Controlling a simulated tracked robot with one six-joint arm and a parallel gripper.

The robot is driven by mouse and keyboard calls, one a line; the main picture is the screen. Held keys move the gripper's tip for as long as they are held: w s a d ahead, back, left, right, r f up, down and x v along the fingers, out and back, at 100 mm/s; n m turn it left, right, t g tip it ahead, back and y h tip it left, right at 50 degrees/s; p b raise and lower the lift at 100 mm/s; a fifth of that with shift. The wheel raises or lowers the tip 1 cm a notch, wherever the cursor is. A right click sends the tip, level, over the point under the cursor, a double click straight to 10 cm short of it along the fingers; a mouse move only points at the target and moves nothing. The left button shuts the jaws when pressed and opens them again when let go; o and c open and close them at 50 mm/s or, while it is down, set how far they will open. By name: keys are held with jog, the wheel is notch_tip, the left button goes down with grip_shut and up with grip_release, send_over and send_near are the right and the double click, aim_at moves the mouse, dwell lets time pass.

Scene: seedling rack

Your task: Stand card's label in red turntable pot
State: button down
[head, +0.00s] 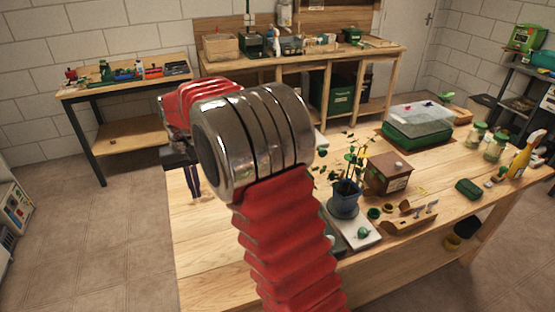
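My gripper (193,190) is at the left end of the wooden table, pointing down, partly behind my arm. Its dark fingers are small here, and I cannot tell whether they are open or hold anything. I cannot make out a red pot, a turntable or a card; my red arm hides much of the table's middle. A blue-grey pot (344,204) with a leafy plant stands right of my arm on a pale board (362,239).
A green tray with a clear lid (418,126), glass jars (496,147) and a yellow spray bottle (521,162) stand farther right. Workbenches line the back wall.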

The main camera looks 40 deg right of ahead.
jog(key=s+d+r+m, duration=0.4)
jog(key=s+d+m, duration=0.2)
jog(key=d+m, duration=0.3)
jog(key=s+d+r+m, duration=0.5)
jog(key=d+m, duration=0.4)
jog(key=d, duration=0.2)
jog(key=shift+s, duration=0.7)
jog(key=shift+f, duration=0.35)
jog(key=shift+f, duration=5.95)
jog(key=c, duration=2)
grip_release()
